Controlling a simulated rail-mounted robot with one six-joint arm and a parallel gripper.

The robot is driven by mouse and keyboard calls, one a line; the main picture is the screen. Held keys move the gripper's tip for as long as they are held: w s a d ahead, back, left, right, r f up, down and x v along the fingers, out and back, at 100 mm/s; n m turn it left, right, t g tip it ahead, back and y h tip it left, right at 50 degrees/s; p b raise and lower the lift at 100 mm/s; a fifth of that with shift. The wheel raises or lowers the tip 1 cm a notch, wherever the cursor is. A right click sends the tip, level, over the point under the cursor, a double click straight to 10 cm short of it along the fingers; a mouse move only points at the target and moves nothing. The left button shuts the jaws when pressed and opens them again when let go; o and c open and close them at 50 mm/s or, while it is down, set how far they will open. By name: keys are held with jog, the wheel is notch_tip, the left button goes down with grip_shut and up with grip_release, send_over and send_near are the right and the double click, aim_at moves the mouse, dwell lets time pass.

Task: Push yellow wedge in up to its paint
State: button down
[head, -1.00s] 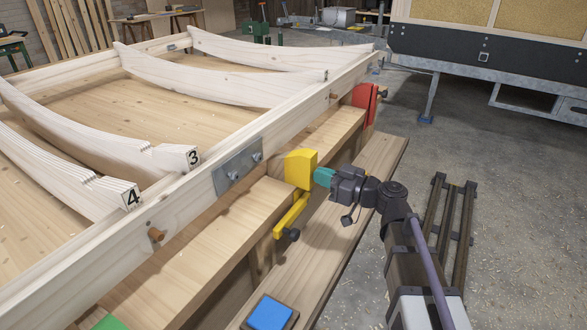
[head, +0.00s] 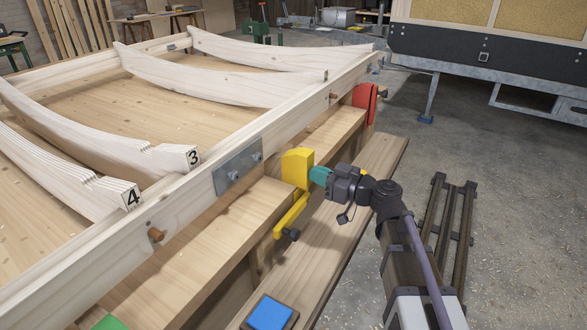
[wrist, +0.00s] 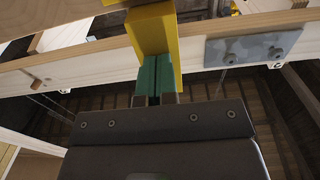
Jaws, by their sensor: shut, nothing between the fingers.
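The yellow wedge (head: 297,168) stands upright on the wooden ledge against the long pale side beam (head: 300,118). Its visible faces are yellow; its far end at the beam is hidden. My gripper (head: 320,177) is shut and empty, its teal fingertips at the wedge's right-hand face, seemingly touching it. In the wrist view the wedge (wrist: 152,32) is straight ahead of the shut teal fingers (wrist: 155,78), which overlap its lower part. A yellow bar with a dark knob (head: 290,217) slants below the wedge.
A metal plate with bolts (head: 237,172) is on the beam left of the wedge. A red piece (head: 366,103) stands farther along the beam. A blue block (head: 270,312) is on the lower plank; a green piece (head: 110,323) shows at the bottom left.

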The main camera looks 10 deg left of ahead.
aim_at(311, 155)
jog(key=shift+x, duration=1.3)
jog(key=d+r+p, duration=0.1)
jog(key=s+d+r+p, duration=0.1)
jog(key=d+r+p, duration=0.1)
jog(key=s+d+r+p, duration=0.1)
jog(key=r+p, duration=0.1)
jog(key=shift+d+r, duration=0.1)
jog(key=shift+d, duration=0.25)
